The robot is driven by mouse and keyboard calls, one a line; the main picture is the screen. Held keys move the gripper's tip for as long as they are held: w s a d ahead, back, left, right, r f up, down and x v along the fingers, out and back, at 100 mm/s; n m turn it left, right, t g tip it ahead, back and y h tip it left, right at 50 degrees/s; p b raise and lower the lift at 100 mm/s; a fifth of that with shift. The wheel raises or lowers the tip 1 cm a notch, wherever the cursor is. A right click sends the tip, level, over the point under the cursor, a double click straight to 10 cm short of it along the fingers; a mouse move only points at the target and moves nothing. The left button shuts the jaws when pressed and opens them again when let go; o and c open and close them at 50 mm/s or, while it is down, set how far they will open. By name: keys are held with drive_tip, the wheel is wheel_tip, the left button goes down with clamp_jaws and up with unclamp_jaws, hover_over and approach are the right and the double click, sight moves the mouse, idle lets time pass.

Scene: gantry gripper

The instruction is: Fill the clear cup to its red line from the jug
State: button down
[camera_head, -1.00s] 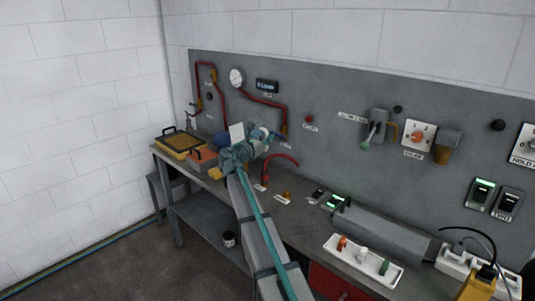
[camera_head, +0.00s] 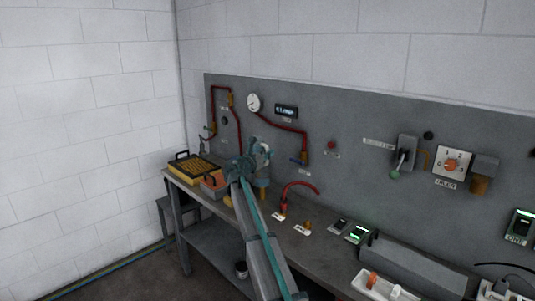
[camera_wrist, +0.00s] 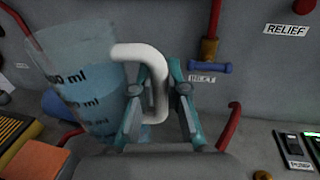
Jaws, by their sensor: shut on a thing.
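In the wrist view a see-through bluish jug (camera_wrist: 82,80) with dark ml marks fills the left side. In the head view my gripper (camera_head: 247,168) is above the bench, in front of the grey panel, and hides most of the jug. I cannot make out the clear cup or its red line in either view.
The grey bench (camera_head: 325,257) runs along a panel with red pipes (camera_head: 285,122) and a gauge (camera_head: 253,102). A yellow-edged tray (camera_head: 195,168) and an orange box (camera_head: 213,183) sit at the bench's left end. A red hose (camera_head: 300,187) rises right of my gripper.

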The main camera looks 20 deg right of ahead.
drive_tip(key=shift+f+b, duration=0.45)
drive_tip(key=shift+f, duration=0.4)
drive_tip(key=shift+a+r+p, duration=0.1)
drive_tip(key=shift+r+p, duration=0.3)
drive_tip(key=shift+p, duration=0.55)
drive_tip(key=shift+s+a+g+y+p, duration=0.1)
drive_tip(key=shift+g+y+p, duration=0.25)
drive_tip(key=shift+p, duration=0.35)
drive_tip(key=shift+a+g+y+p, duration=0.2)
drive_tip(key=shift+y+p, duration=0.25)
drive_tip(key=shift+p, duration=0.7)
drive_tip(key=shift+s+a+f+m+g+y+p, duration=0.1)
drive_tip(key=shift+f+m+g+y+p, duration=0.25)
drive_tip(key=shift+p, duration=0.3)
drive_tip(key=shift+r+p, duration=0.15)
drive_tip(key=shift+p, duration=0.3)
drive_tip(key=shift+a+y+p, duration=0.1)
drive_tip(key=shift+y+p, duration=0.35)
drive_tip(key=shift+p, duration=0.5)
drive_tip(key=shift+s+p, duration=0.1)
drive_tip(key=shift+p, duration=0.75)
